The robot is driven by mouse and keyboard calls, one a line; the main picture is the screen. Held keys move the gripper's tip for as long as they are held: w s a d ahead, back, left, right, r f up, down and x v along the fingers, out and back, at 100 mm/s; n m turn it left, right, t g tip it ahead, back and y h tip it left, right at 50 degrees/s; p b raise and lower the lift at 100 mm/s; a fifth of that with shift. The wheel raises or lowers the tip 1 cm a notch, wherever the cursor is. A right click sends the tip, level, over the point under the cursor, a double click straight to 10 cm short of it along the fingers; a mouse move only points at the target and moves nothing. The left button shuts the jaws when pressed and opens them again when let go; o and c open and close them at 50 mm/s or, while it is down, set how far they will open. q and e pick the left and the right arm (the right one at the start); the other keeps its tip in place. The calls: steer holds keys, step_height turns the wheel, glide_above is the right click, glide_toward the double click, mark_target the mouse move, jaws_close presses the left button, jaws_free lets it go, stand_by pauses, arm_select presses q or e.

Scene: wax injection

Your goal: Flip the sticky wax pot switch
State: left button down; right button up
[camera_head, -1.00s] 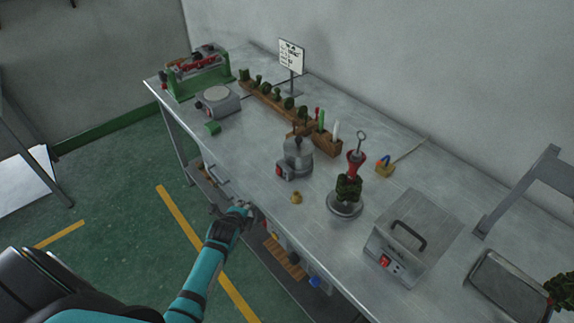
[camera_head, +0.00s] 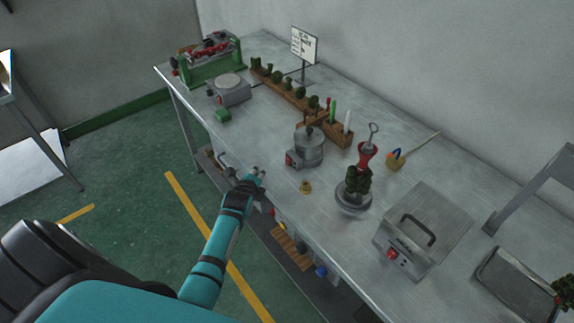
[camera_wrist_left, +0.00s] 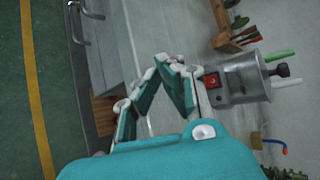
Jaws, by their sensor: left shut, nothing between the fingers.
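The sticky wax pot (camera_head: 310,146) is a small grey metal pot with a lid and knob, standing on the bench near its front edge. Its red switch (camera_head: 290,160) is on a small box on the side facing my left arm. My left gripper (camera_head: 258,174) is at the bench's front edge, to the left of the pot and short of the switch. In the left wrist view the pot (camera_wrist_left: 244,78) lies on its side in the picture, with the switch (camera_wrist_left: 212,81) just right of my left gripper (camera_wrist_left: 158,66). The gripper is shut, empty and apart from the switch. My right gripper is out of view.
A small brass piece (camera_head: 305,187) stands on the bench right of the gripper. A wax tree on a round base (camera_head: 352,204) and a grey box with a handle (camera_head: 425,230) stand farther right. A wooden rack (camera_head: 290,95) runs behind the pot.

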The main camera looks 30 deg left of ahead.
mark_target(288, 161)
arm_select(q)
steer(key=w+b, duration=0.1)
steer(key=w+d+b, duration=0.1)
steer(key=w, duration=0.1)
steer(key=w+d+f+b, duration=0.1)
steer(key=w, duration=0.1)
steer(key=shift+w+d+b, duration=0.15)
steer(key=shift+w+b, duration=0.1)
steer(key=shift+b, duration=0.05)
steer(key=shift+w+d+b, duration=0.25)
steer(key=shift+w+b, duration=0.05)
steer(key=shift+w, duration=0.3)
steer(key=shift+w+d, duration=0.1)
steer(key=shift+w, duration=0.05)
stand_by(0.6)
steer(key=shift+w+d, duration=0.1)
steer(key=shift+w, duration=0.2)
steer(key=shift+w+d, duration=0.15)
steer(key=shift+w, duration=0.15)
stand_by(0.7)
